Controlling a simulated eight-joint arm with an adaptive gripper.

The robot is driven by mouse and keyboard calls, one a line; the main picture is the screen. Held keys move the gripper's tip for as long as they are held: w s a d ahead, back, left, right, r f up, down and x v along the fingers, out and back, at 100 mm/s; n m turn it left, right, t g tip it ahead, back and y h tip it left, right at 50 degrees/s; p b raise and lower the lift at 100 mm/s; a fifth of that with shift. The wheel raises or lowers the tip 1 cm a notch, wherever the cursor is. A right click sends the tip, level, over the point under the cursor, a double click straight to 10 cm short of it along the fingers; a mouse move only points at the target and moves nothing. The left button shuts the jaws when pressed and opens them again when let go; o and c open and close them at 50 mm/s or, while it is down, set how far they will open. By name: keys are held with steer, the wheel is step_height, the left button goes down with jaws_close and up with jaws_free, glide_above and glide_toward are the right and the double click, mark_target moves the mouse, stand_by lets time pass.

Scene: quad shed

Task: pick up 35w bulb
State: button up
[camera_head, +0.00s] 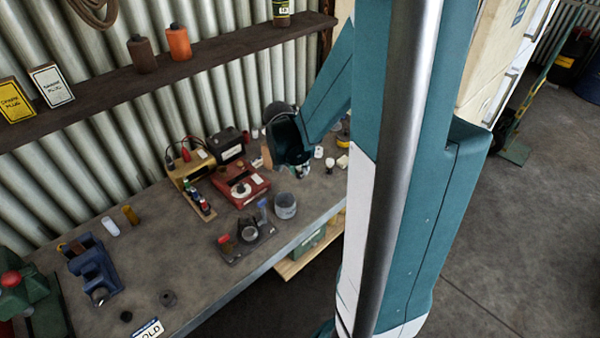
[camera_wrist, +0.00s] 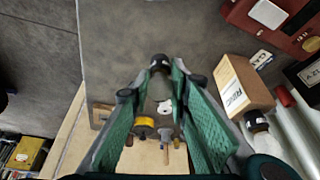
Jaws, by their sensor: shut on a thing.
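My gripper (camera_wrist: 160,72) has its green fingers closed around a small piece with a dark body and pale top, which appears to be the 35w bulb (camera_wrist: 159,61). No marking on it can be read. In the head view my gripper (camera_head: 302,168) is low over the back right of the workbench (camera_head: 155,265), with a small whitish piece under it. The fingers hide part of the held piece, and I cannot tell whether it touches the bench. Small white pieces (camera_head: 319,152) stand just right of the gripper in the head view.
A cardboard box (camera_wrist: 240,88) stands close right of my fingers in the wrist view. A red case (camera_head: 240,185) and a grey cup (camera_head: 285,205) are left of the gripper. A yellow roll (camera_wrist: 145,121) shows between the fingers.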

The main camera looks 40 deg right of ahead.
steer(key=shift+r, duration=2.05)
